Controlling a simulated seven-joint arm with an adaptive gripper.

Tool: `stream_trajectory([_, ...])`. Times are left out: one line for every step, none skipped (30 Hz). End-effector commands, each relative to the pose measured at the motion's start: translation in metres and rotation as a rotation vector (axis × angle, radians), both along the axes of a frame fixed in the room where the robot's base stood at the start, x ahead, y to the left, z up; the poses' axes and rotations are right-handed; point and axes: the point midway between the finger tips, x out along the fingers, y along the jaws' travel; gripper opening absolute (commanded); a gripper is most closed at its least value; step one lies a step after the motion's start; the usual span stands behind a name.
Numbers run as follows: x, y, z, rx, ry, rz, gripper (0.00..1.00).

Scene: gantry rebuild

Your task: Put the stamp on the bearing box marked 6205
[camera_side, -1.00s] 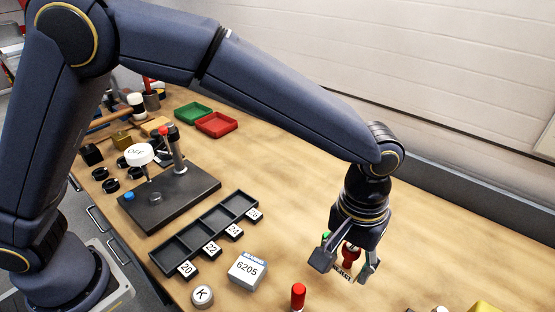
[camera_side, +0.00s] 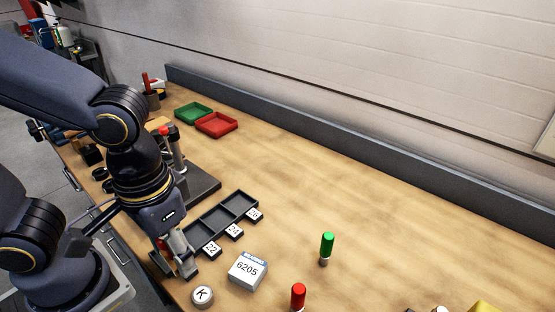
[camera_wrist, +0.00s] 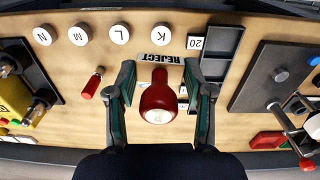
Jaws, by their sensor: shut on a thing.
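My gripper (camera_side: 176,262) is shut on a red-handled stamp (camera_wrist: 158,98), whose plate reads REJECT. The side view shows only a little of that stamp (camera_side: 163,244). In that view my gripper is at the near left end of the black tray, left of the bearing box. The bearing box marked 6205 (camera_side: 247,270) is white with a blue band and lies on the bench right of the tray.
The black tray (camera_side: 207,233) with number tags is close to my gripper. A round K piece (camera_side: 202,295) lies in front of the box. Red-handled (camera_side: 298,296) and green-handled (camera_side: 326,247) pieces stand to the right. A black press base (camera_side: 203,186) is behind; the bench's right middle is clear.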

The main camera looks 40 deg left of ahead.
Motion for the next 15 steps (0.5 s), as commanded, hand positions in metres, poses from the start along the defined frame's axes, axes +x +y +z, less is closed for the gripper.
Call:
stream_trajectory([-0.007,0.01,0.002,-0.003,-0.005,0.017,0.17])
stream_trajectory([-0.01,0.015,0.003,-0.003,-0.005,0.027,0.17])
stream_trajectory([-0.014,0.02,0.003,-0.002,-0.003,0.038,0.17])
stream_trajectory([-0.015,0.023,0.004,-0.002,-0.004,0.047,0.17])
stream_trajectory([-0.016,0.026,0.005,-0.002,-0.003,0.057,0.17])
stream_trajectory([-0.017,0.029,0.007,-0.001,-0.002,0.069,0.17])
stream_trajectory([-0.014,0.029,0.009,-0.001,-0.002,0.077,0.17])
stream_trajectory([-0.011,0.029,0.01,-0.001,-0.001,0.081,0.17])
stream_trajectory([-0.007,0.027,0.009,0.002,0.004,0.086,0.17])
stream_trajectory([-0.003,0.026,0.007,0.003,0.006,0.087,0.17])
stream_trajectory([0.002,0.023,0.004,0.003,0.006,0.088,0.17])
stream_trajectory([0.01,0.02,0.0,0.004,0.007,0.088,0.17])
stream_trajectory([0.016,0.017,-0.003,0.004,0.008,0.087,0.17])
stream_trajectory([0.023,0.014,-0.007,0.005,0.007,0.087,0.17])
stream_trajectory([0.033,0.01,-0.012,0.004,0.008,0.087,0.17])
